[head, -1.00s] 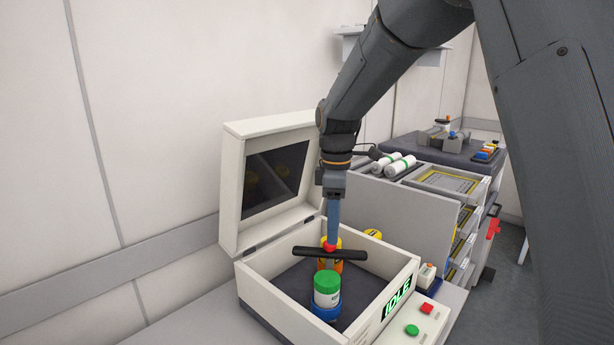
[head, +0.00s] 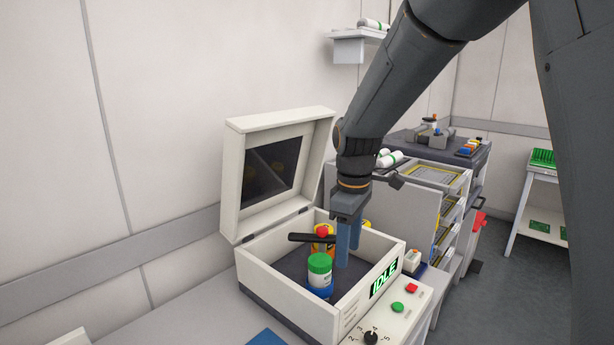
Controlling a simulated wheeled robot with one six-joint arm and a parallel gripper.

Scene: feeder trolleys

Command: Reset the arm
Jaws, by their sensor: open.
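My gripper (head: 349,246) points down over the right part of an open white machine box (head: 375,284). Its blue fingers are apart with nothing seen between them. To their left, inside the box, stands a white jar with a green lid (head: 319,270) in a blue holder (head: 320,292). Behind it is an orange-yellow container (head: 322,247) with a red knob (head: 322,230) and a black bar (head: 310,238) at its top. Another yellow container is partly hidden behind the fingers.
The box's lid (head: 232,185) stands open at the back left. Its front shows a green IDLE display (head: 384,278), buttons and a dial (head: 371,338). A drawer trolley (head: 447,215) stands behind, and a table (head: 545,180) at the far right. A shelf (head: 352,45) hangs on the wall.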

